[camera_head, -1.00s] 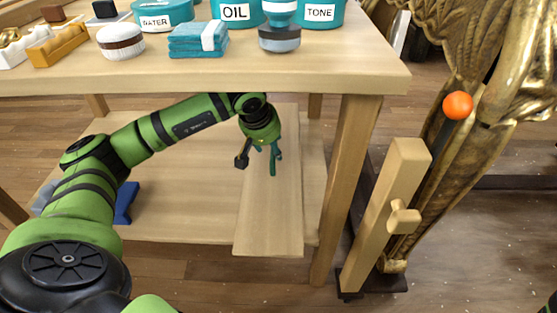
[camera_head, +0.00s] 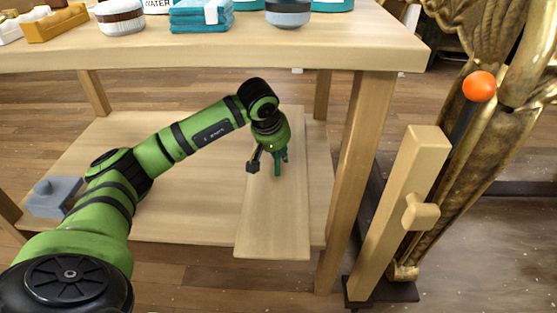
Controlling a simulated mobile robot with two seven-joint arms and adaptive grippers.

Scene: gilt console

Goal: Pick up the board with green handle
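The board (camera_head: 272,225) is a long, pale wooden plank lying on the lower shelf of the wooden table. A small dark green upright piece (camera_head: 278,164), which looks like its handle, stands on the board's far half. My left gripper (camera_head: 265,161) is over the board, pointing down right at this green piece. One dark finger is spread out to the left with a gap beside it, so the gripper looks open. The other finger is hard to tell from the green piece. Contact cannot be made out. My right gripper is not in view.
The tabletop (camera_head: 330,45) above holds labelled teal tubs, folded teal towels (camera_head: 200,16) and a white-brown jar (camera_head: 121,17). A table leg (camera_head: 357,180) stands right of the board. Beyond it are a wooden post (camera_head: 400,215) and gilt legs. A grey block (camera_head: 54,196) sits at the shelf's left.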

